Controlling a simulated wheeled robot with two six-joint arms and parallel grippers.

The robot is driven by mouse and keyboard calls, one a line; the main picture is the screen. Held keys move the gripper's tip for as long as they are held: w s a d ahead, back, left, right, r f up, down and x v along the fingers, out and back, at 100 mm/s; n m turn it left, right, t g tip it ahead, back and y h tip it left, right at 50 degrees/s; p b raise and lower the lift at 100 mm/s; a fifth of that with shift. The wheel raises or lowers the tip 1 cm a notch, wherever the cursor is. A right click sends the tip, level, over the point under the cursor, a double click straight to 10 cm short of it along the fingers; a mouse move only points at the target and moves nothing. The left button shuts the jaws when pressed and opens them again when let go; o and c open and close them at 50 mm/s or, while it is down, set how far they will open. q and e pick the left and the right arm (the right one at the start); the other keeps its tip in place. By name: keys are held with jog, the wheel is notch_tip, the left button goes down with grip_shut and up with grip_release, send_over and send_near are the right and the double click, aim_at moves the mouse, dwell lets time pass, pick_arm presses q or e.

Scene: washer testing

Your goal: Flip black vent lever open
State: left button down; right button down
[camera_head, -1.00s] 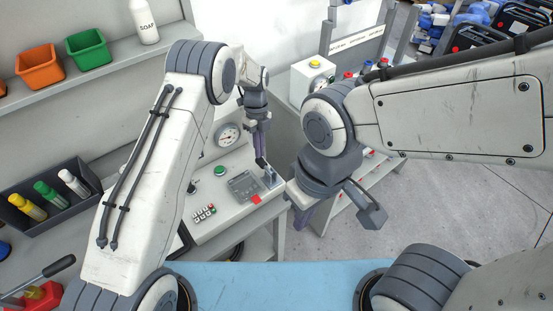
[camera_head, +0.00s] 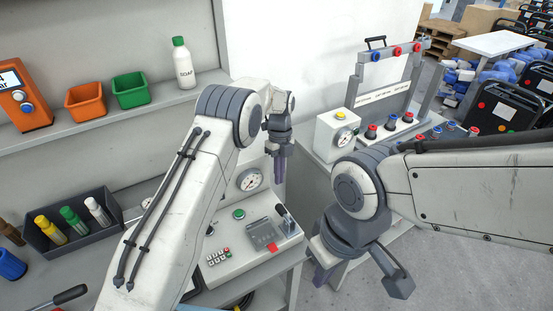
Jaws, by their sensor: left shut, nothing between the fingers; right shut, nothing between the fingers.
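A small black lever (camera_head: 281,210) stands at the right side of the light control panel (camera_head: 232,268), beside a grey plate. It looks like the vent lever and appears tilted up to the left; its exact position is hard to tell at this size.
The panel also carries a gauge (camera_head: 249,180), a green button (camera_head: 239,214) and several small buttons. A white box with a yellow button (camera_head: 340,115) stands behind my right arm. A shelf holds bins (camera_head: 130,90) and a soap bottle (camera_head: 183,65). A dark tray (camera_head: 70,245) holds markers.

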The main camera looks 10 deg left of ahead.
pick_arm(q)
jog(key=w+a+r+b, duration=0.1)
jog(key=w+a+r, duration=0.1)
jog(key=w+r, duration=0.2)
jog(key=shift+r, duration=0.2)
pick_arm(e)
jog(key=shift+f, duration=0.75)
pick_arm(q)
jog(key=shift+d+r, duration=0.1)
